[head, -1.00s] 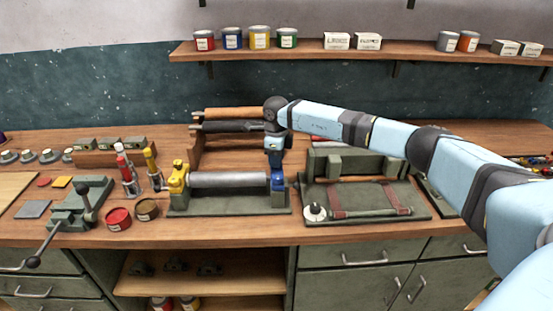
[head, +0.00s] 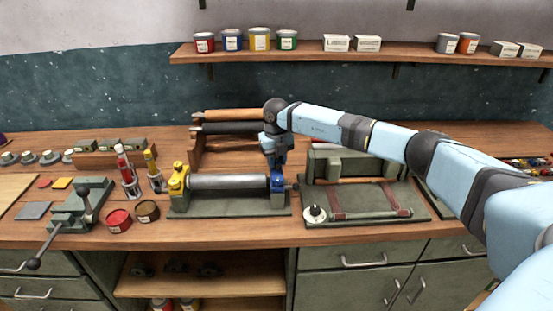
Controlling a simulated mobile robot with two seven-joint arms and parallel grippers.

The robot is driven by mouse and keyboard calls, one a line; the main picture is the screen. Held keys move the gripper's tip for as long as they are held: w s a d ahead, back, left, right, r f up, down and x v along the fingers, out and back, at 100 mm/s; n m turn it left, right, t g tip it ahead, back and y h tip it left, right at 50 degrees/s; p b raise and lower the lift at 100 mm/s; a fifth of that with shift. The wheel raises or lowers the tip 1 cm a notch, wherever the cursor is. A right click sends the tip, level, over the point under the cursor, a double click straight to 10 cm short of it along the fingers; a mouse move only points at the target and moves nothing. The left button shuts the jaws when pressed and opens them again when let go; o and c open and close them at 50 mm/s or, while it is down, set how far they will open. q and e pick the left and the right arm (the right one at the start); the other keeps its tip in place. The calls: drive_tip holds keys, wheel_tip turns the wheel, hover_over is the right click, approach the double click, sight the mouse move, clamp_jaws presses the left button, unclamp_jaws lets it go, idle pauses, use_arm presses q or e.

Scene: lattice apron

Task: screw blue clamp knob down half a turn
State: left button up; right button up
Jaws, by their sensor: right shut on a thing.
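The blue clamp (head: 278,184) stands at the right end of a grey metal roller (head: 229,182) on a dark green base plate (head: 190,208). A yellow clamp (head: 179,180) stands at the left end of the roller. My right gripper (head: 277,169) points down over the blue clamp and is shut on its knob, which the fingers mostly hide. My left gripper is out of the picture.
A green device (head: 345,162) with red straps stands close on the right. Rolls on a wooden rack (head: 225,119) lie behind. Red and yellow tools (head: 124,170), open tins (head: 118,220) and a small vise (head: 80,205) stand on the left.

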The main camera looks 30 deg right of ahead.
sight(277, 161)
drive_tip(key=m, duration=0.3)
drive_tip(key=shift+r+m, duration=0.15)
drive_tip(key=shift+m, duration=0.15)
drive_tip(key=shift+m+p, duration=0.45)
drive_tip(key=shift+m, duration=0.75)
drive_tip(key=o, duration=0.9)
wheel_tip(277, 161, up, 14)
drive_tip(key=shift+f+b, duration=0.15)
drive_tip(key=shift+b, duration=0.95)
